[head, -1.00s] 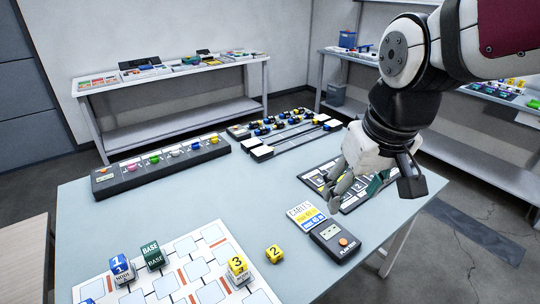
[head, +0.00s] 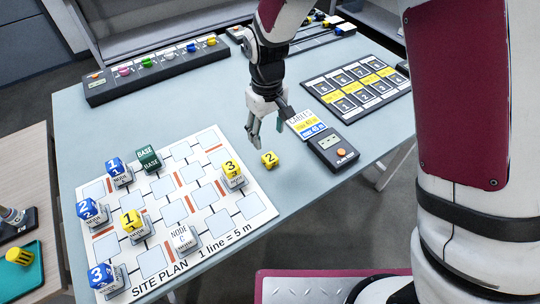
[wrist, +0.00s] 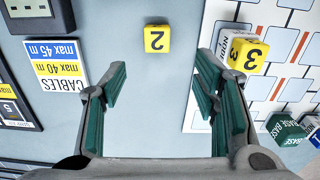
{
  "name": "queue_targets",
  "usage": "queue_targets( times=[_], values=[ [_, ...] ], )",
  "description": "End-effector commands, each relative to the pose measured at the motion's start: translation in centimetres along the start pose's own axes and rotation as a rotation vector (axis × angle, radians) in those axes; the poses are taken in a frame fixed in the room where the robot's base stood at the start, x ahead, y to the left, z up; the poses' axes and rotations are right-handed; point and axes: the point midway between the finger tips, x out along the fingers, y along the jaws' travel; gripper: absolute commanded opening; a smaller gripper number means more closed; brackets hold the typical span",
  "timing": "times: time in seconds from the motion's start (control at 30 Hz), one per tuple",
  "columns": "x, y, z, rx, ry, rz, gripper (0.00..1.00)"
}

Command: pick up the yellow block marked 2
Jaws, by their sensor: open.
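The yellow block marked 2 (head: 269,159) sits on the table just off the right edge of the site plan board (head: 262,205). In the wrist view the yellow block (wrist: 157,39) lies ahead of and between the fingers, clear of both. My gripper (head: 268,133) is open and empty above the table, a little behind the block. In the wrist view my gripper (wrist: 162,90) shows two green-padded fingers spread apart. The yellow block marked 3 (head: 231,169) stands on the board to the left of the block marked 2.
A dark meter (head: 332,148) and the cables card (head: 305,124) lie right of the block. Blue blocks, a yellow block marked 1 (head: 131,219) and a green base block (head: 148,157) stand on the board. A numbered panel (head: 357,91) lies at the back right.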

Motion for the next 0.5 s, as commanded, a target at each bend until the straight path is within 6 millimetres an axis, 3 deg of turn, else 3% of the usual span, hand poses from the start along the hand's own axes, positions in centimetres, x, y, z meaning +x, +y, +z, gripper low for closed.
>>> queue_targets(
  times=[0.2,0.5],
  values=[
    [4.1,0.0,0.1,0.001,-0.003,-0.001,0.55],
    [6.3,0.1,0.1,0.002,-0.002,-0.001,0.55]
  ],
)
